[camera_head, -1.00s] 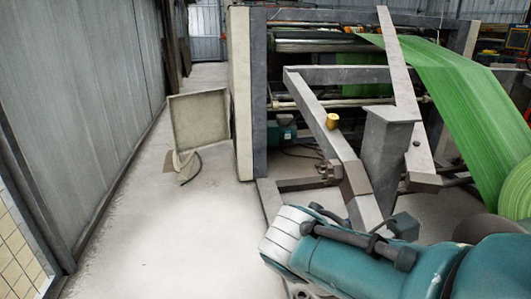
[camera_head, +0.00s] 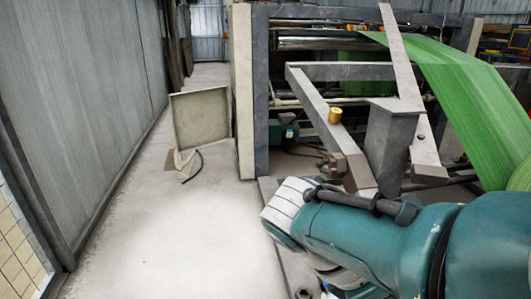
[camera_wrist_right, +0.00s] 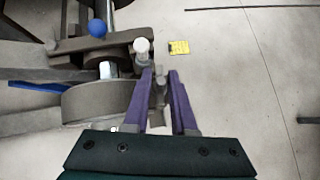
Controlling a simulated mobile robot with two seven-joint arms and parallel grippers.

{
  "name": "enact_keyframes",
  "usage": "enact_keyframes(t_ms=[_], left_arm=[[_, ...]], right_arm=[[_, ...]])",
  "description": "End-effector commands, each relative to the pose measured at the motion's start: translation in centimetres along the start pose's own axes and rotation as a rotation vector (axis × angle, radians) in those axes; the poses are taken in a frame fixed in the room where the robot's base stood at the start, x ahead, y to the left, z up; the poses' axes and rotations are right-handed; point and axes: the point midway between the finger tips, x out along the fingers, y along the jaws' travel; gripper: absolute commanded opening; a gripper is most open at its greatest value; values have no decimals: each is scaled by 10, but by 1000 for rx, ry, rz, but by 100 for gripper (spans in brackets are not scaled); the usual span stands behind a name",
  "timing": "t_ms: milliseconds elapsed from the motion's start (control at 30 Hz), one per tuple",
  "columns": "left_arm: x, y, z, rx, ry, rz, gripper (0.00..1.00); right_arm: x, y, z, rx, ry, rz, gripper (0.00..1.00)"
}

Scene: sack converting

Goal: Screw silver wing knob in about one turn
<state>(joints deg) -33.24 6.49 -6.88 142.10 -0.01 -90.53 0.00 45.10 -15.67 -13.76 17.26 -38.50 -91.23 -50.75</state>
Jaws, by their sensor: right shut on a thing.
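In the right wrist view, my right gripper (camera_wrist_right: 160,74) has its two purple fingers closed around a small grey, metallic-looking part (camera_wrist_right: 158,91), which looks like the silver wing knob. Its wings and thread cannot be made out, and the fingers cover its sides. A white ball (camera_wrist_right: 141,45) stands just beyond the left fingertip, and a blue ball (camera_wrist_right: 97,27) is further left on the machine. In the head view my right arm crosses the lower right, and its gripper is hidden. My left gripper is in neither view.
Grey machine beams (camera_head: 327,118) and a green film web (camera_head: 475,105) fill the right of the head view. A tilted panel (camera_head: 200,120) stands on the open floor at left. A yellow label (camera_wrist_right: 179,47) lies on pale floor in the wrist view.

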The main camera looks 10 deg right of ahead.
Motion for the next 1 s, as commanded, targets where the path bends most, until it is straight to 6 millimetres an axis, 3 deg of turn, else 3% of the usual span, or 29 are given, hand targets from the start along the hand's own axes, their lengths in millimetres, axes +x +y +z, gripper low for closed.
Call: enact_keyframes(t_ms=[900, 933, 1000], left_arm=[[1, -3, 1, 10, -1, -8, 100], [1, -3, 1, 10, -1, -8, 100], [1, -3, 1, 10, -1, -8, 100]], right_arm=[[1, 0, 0, 3, -2, -3, 0], [1, 0, 0, 3, -2, -3, 28], [1, 0, 0, 3, -1, -3, 36]])
